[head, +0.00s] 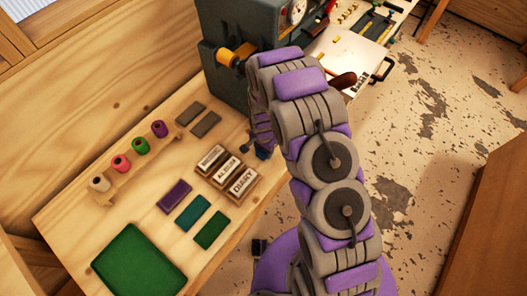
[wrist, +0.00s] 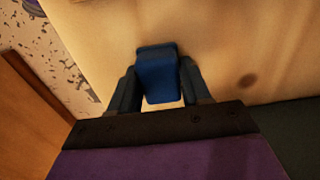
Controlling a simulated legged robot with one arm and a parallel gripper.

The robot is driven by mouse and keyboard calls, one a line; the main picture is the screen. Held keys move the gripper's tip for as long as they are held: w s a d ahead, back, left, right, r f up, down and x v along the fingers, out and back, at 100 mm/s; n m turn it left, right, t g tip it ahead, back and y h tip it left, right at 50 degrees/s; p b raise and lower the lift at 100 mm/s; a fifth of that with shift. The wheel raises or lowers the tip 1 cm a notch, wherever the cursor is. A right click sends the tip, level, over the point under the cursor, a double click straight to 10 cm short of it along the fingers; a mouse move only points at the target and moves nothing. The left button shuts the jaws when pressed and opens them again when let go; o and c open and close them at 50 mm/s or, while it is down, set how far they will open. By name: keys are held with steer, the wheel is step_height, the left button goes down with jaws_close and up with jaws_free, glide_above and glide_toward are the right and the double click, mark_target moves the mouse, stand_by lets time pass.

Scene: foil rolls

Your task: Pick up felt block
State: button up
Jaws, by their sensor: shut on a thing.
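A blue block, which looks like the felt block (wrist: 158,78), sits between the two dark fingers of my gripper (wrist: 160,88) in the wrist view. The fingers are shut on its sides, and it sticks out a little beyond their tips. Pale wood shows behind it. In the head view, a small part of the blue block (head: 263,152) shows beside the wooden title blocks, over the bench's right side. My arm hides most of the gripper there. I cannot tell how far the block is above the bench.
The wooden bench (head: 78,190) holds labelled wooden blocks (head: 225,171), two grey bars (head: 206,124), purple (head: 174,195), teal (head: 193,213) and green (head: 210,230) pads, a green mat (head: 137,262) and a rack of several spools (head: 121,164). A dark machine (head: 228,55) stands at the back.

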steer(key=shift+d, duration=0.35)
steer(key=shift+c, duration=0.9)
steer(key=shift+r, duration=0.1)
steer(key=shift+a+r, duration=0.15)
steer(key=shift+r, duration=0.4)
step_height(320, 180, up, 3)
steer(key=shift+a+f+p, duration=0.1)
steer(key=shift+f+p, duration=0.1)
steer(key=shift+p, duration=0.35)
steer(key=s+d+r+p, duration=0.1)
steer(key=s+d, duration=0.9)
steer(key=d, duration=0.2)
steer(key=shift+d+p, duration=0.35)
steer(key=shift+d, duration=0.05)
steer(key=o, duration=0.4)
steer(key=shift+c, duration=1.4)
